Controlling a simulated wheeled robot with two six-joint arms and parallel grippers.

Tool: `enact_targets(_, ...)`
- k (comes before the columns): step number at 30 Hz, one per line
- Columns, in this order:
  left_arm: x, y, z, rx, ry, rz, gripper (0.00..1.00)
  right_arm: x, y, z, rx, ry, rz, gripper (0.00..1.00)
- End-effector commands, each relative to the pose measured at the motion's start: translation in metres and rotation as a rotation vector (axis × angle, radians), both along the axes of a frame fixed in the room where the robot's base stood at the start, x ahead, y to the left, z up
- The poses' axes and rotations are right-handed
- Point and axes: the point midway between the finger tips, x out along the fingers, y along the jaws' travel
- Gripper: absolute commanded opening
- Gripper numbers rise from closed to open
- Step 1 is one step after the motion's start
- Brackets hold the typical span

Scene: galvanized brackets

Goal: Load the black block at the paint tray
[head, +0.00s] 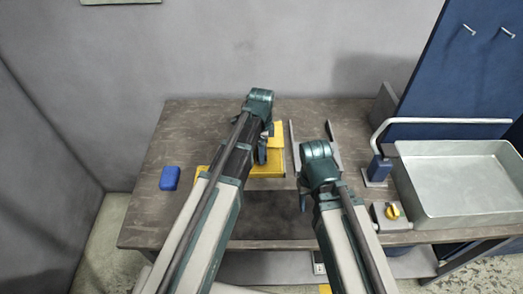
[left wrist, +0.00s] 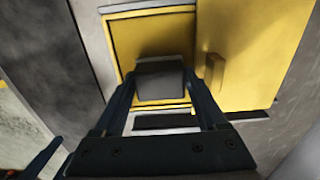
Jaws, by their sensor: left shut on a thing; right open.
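My left gripper (left wrist: 160,88) is shut on a dark grey-black block (left wrist: 160,80), which shows between its fingers in the left wrist view. The block is in front of a yellow framed opening (left wrist: 150,22); I cannot tell whether it touches it. A yellow panel with a small handle (left wrist: 214,72) is on the right of the opening. In the head view my left gripper (head: 263,148) is at the yellow item (head: 268,170), and the block is hidden there. My right gripper (head: 303,202) is low over the table's front, mostly hidden by its arm.
A blue block (head: 170,178) lies on the table (head: 160,215) at the left. A large grey metal tray (head: 455,218) stands at the right, next to a blue-based lever (head: 378,168) and a box with a yellow knob (head: 392,212). The table's left part is mostly clear.

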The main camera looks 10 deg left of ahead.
Motion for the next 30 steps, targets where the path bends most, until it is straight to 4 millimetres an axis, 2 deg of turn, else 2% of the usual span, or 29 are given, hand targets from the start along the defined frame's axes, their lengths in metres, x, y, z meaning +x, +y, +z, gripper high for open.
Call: enact_targets(30, 0.000, 0.000, -0.010, 0.000, 0.000, 0.000, 0.30, 0.000, 0.000, -0.010, 0.000, 0.000, 0.000, 0.50)
